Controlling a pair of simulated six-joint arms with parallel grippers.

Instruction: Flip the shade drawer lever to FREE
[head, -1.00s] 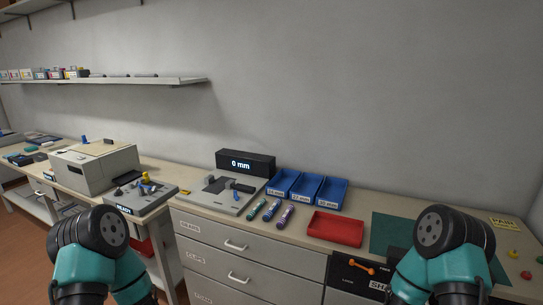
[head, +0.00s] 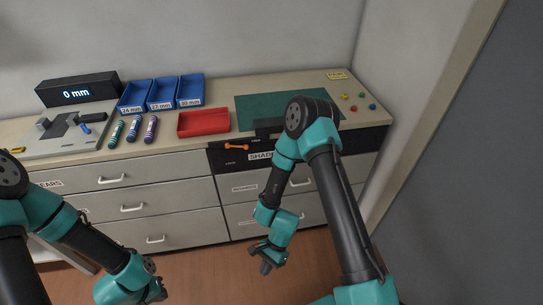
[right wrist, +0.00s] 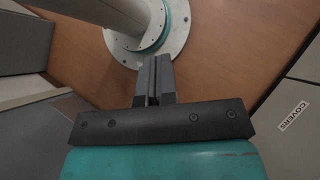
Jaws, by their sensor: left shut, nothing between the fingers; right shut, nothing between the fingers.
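The shade drawer (head: 262,156) has a black front below the worktop, with a partly hidden label that begins "SHADE". Its orange lever (head: 237,147) lies roughly level on the left part of that front; small markings near it are too small to read surely. My right gripper (head: 267,260) hangs low in front of the drawers, below and to the right of the lever and well apart from it. It is shut and empty, and its closed fingers show in the right wrist view (right wrist: 154,78). My left gripper (head: 158,290) is low at the bottom left, shut and empty, far from the lever.
A red tray (head: 204,123), blue bins (head: 163,94), several cylinders (head: 134,129) and a green mat (head: 262,107) are on the worktop. Grey drawers (head: 148,206) fill the front below. My right forearm covers part of the shade drawer. Small coloured knobs (head: 362,95) sit at the right.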

